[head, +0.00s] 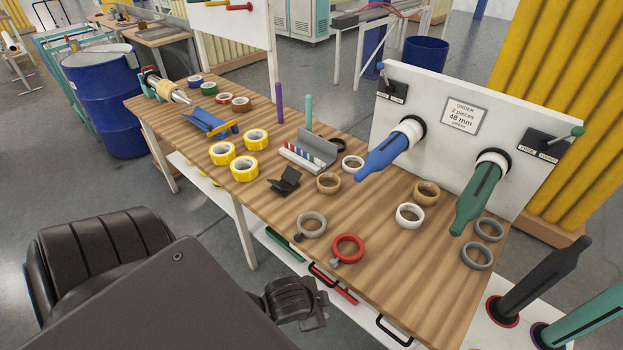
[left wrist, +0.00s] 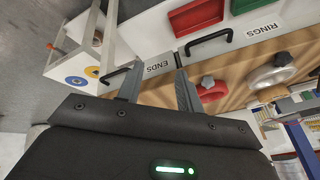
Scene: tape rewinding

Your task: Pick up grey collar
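The grey collar (head: 311,224) is a grey ring with a small dark knob, lying on the wooden bench near its front edge in the head view. It also shows in the left wrist view (left wrist: 270,75), at the right. A red collar (head: 347,248) with a similar knob lies right beside it, and shows in the left wrist view too (left wrist: 212,90). In the left wrist view my left gripper (left wrist: 160,70) has its two fingers apart with nothing between them. It is off the bench's front edge, apart from the collar. My right gripper is not in view.
Two plain grey rings (head: 477,256) lie at the bench's right end. A tan ring (head: 328,183) and a black stand (head: 285,181) are behind the collar. Drawers with black handles (left wrist: 208,42) sit under the bench front. Blue and green spindles (head: 475,195) project from the white panel.

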